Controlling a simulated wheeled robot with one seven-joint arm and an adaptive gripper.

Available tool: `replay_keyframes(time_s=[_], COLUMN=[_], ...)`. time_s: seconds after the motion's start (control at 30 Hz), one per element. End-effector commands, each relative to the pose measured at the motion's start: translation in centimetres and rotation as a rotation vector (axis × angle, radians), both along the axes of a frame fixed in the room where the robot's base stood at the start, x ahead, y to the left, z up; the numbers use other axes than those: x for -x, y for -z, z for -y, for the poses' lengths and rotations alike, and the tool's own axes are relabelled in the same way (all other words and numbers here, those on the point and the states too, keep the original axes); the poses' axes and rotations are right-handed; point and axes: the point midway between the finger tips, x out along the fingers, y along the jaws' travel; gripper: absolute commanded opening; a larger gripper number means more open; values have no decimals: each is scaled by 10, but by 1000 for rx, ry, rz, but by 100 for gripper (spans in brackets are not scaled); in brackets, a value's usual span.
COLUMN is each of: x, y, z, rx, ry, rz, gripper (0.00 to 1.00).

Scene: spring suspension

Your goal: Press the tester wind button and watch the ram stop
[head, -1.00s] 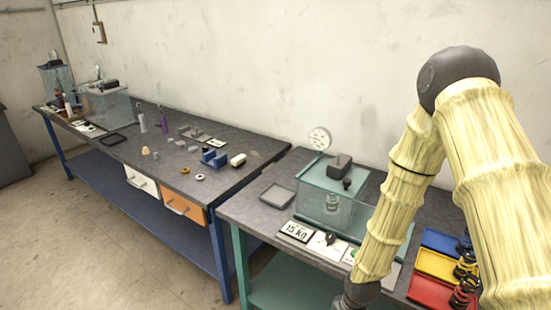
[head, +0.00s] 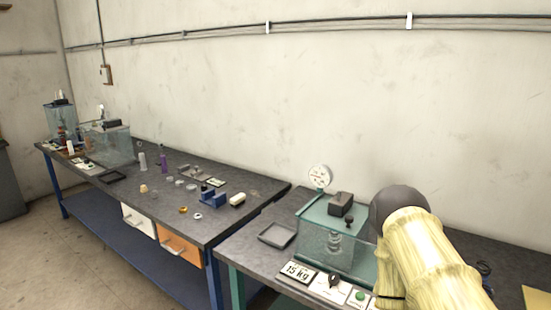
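The tester stands on the right bench as a green-framed, clear-walled box (head: 322,243) with a spring visible inside. A dark block (head: 341,203) sits on its top, and a round dial gauge (head: 320,177) rises behind it. In front lie a "15 kg" card (head: 297,271), a plate with a black knob (head: 334,281), and a plate with a green button (head: 360,296). I cannot tell for sure whether the green button is the wind button. My yellow arm covers the tester's right side. My gripper is out of view below the frame.
A grey tray (head: 277,236) lies left of the tester. The left bench (head: 250,190) holds small parts, bottles, a blue fixture (head: 213,196) and a clear box (head: 108,145). A narrow gap separates the benches. A yellow tray edge (head: 537,299) shows at far right.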

Motion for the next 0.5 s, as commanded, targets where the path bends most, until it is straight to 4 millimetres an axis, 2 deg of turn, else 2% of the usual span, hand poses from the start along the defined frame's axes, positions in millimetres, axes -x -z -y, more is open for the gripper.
replay_keyframes(time_s=[0.03,0.2,0.3,0.5], x=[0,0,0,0], y=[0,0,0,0], z=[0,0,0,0], rx=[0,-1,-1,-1], ry=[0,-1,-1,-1], rz=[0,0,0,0], gripper=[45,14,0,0])
